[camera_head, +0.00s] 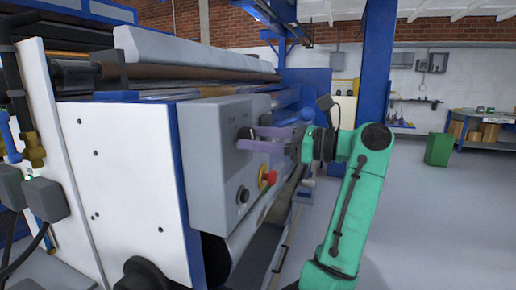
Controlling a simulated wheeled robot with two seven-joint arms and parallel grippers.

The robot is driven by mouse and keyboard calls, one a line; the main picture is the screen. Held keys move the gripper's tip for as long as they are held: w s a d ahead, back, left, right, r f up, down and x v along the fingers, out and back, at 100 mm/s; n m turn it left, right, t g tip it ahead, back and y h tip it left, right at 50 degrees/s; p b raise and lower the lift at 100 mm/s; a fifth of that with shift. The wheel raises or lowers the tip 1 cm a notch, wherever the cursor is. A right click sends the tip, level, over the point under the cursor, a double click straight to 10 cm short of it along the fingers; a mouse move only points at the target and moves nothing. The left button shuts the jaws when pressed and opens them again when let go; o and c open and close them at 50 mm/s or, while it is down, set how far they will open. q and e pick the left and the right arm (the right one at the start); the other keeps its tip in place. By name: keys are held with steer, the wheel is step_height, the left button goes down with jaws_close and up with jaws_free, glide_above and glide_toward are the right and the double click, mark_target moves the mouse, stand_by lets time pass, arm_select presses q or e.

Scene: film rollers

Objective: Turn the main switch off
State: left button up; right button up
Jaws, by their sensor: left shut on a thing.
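A grey control box (215,170) is fixed to the end of the machine. The main switch (245,134) is on the upper part of its front face and is mostly hidden by the fingers, so its position cannot be read. My left gripper (248,138), with purple fingers on a green arm, is at the switch and shut on it. Its fingers reach across from the right. My right gripper is not in view.
A red and yellow emergency stop button (267,177) and a black knob (243,195) sit below the switch. The machine's rollers (190,72) lie behind the box. A blue post (376,65) and a green bin (439,149) stand farther right. Open floor lies at right.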

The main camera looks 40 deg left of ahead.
arm_select(q)
steer(key=shift+n+b, duration=0.35)
steer(key=shift+n, duration=0.45)
steer(key=o, duration=1.2)
steer(key=shift+o, duration=0.8)
steer(key=shift+s+a, duration=0.1)
steer(key=shift+a, duration=0.15)
steer(key=shift+d, duration=0.15)
